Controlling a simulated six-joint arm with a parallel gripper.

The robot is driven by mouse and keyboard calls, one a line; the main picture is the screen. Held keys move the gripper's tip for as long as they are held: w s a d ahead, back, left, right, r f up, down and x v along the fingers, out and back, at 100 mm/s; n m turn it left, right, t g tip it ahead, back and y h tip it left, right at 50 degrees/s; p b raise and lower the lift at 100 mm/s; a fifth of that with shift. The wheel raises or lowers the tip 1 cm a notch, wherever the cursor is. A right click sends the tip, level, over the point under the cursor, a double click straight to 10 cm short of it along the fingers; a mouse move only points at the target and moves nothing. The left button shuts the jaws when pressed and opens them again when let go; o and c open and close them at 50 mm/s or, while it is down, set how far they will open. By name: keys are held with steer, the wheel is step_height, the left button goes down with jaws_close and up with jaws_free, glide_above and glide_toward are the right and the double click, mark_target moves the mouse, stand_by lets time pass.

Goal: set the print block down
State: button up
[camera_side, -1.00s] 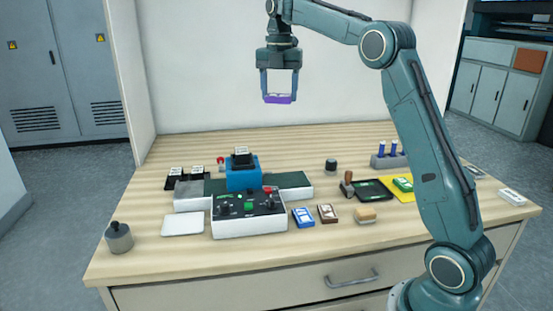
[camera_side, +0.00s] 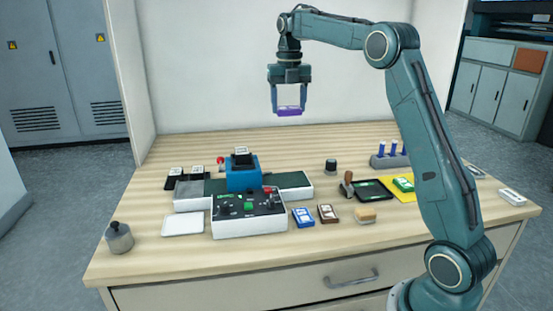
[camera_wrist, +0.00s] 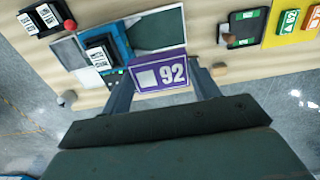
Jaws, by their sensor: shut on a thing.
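The print block (camera_side: 289,110) is purple. In the wrist view the block (camera_wrist: 148,81) shows a white square and the number 92 on its face. My gripper (camera_side: 289,106) is shut on it, one finger at each end, and holds it high above the back of the table. Nothing touches the block from below. In the wrist view my gripper (camera_wrist: 160,88) has its fingers on both sides of the block.
The table (camera_side: 280,142) is bare along its back edge. A blue press unit (camera_side: 242,178) stands on a machine with a control panel (camera_side: 249,207). Blue (camera_side: 303,218) and brown (camera_side: 328,213) blocks lie in front. A yellow mat (camera_side: 398,194) carries a green block (camera_side: 403,184).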

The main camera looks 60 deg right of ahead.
mark_target(287, 180)
steer(key=shift+f, duration=0.45)
steer(key=shift+f, duration=0.15)
step_height(287, 180, down, 20)
steer(key=shift+r, duration=0.15)
stand_by(0.7)
steer(key=o, duration=1)
steer(key=shift+c, duration=0.2)
step_height(287, 180, up, 12)
stand_by(0.3)
